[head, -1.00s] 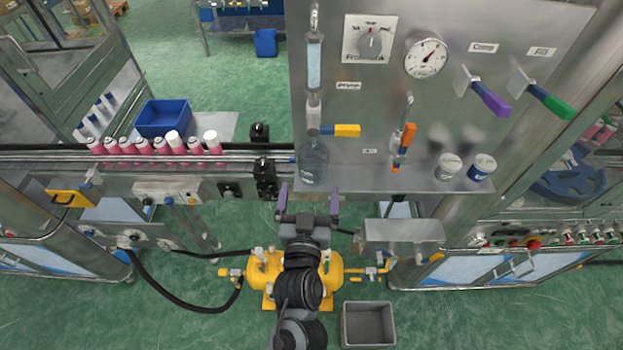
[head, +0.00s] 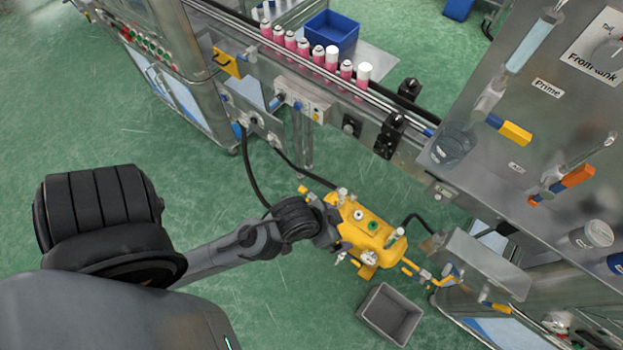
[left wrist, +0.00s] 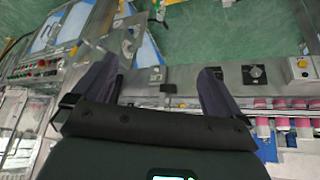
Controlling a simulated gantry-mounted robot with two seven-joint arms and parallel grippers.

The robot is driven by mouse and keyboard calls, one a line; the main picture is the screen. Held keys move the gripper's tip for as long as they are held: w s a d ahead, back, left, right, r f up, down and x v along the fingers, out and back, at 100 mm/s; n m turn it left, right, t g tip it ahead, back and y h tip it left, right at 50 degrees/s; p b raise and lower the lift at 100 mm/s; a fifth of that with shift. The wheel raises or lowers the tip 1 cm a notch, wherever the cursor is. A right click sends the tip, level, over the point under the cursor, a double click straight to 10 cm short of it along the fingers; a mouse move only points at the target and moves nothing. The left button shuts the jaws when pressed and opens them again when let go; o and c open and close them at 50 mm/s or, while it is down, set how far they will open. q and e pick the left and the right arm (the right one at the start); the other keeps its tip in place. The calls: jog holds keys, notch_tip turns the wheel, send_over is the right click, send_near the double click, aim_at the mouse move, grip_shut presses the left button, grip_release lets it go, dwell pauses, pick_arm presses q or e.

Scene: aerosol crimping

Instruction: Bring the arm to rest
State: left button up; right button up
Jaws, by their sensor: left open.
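My left arm comes in from the left in the head view, with its black and grey links reaching across the floor. Its hand end (head: 328,232) is over the yellow tank and shows small and partly hidden, so the fingers are hard to make out there. In the left wrist view my left gripper (left wrist: 155,80) is open, its two dark fingers wide apart. Nothing shows held between them. My right gripper is in neither view.
A yellow tank (head: 368,225) with fittings and a grey bin (head: 390,315) are on the green floor. A conveyor carries several pink cans (head: 303,48) beside a blue tray (head: 331,32). A metal panel with a yellow-handled valve (head: 510,130) stands at right.

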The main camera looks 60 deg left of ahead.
pick_arm(q)
jog(key=s+a+f+g+y, duration=0.1)
jog(key=s+a+g, duration=0.1)
jog(key=s, duration=0.3)
jog(key=shift+a+f, duration=0.15)
jog(key=shift+a, duration=0.35)
notch_tip(320, 180, up, 13)
jog(key=p, duration=1.2)
jog(key=shift+f+p, duration=0.2)
jog(key=shift+p, duration=0.15)
